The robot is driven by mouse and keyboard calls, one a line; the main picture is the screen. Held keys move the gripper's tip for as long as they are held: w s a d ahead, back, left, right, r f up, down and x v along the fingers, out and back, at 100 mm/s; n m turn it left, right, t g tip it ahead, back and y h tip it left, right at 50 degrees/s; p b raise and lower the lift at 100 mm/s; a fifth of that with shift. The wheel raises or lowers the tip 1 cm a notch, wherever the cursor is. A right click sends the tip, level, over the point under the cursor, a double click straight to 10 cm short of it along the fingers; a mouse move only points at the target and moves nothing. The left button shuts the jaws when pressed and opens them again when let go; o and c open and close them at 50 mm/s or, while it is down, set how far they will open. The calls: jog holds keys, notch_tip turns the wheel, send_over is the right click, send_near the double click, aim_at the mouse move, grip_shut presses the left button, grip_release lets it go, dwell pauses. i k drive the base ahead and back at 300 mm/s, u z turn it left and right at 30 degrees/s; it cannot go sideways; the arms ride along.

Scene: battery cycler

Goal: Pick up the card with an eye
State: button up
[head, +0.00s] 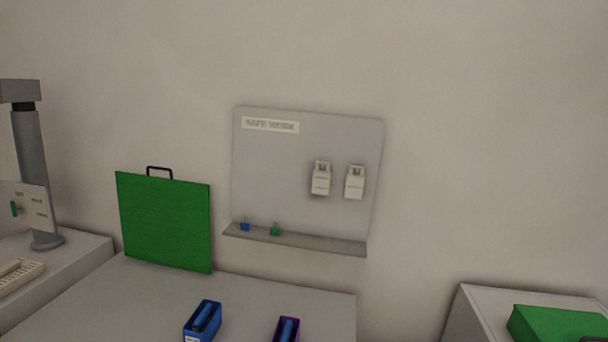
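Two small white cards hang side by side on a grey wall board, the left card (320,180) and the right card (355,184). Each has a darker spot near its top, which may be an eye or a hook; it is too small to tell. Their printing is unreadable. The grey board (275,165) has a blurred label at its upper left and a narrow shelf (300,242) at its foot. A small blue item (245,226) and a small green item (275,230) are on the shelf. My gripper is not in view.
A green panel with a black handle (165,222) stands on the grey bench (105,295). A blue holder (203,320) and a purple holder (287,330) are at the bench's front. A grey column (30,170) stands left. A green box (556,324) lies on the right-hand cabinet (480,308).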

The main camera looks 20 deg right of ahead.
aim_at(355, 184)
jog(key=z, duration=0.1)
jog(key=i, duration=1.3)
jog(key=z, duration=0.9)
jog(key=i, duration=0.5)
jog(key=z, duration=0.35)
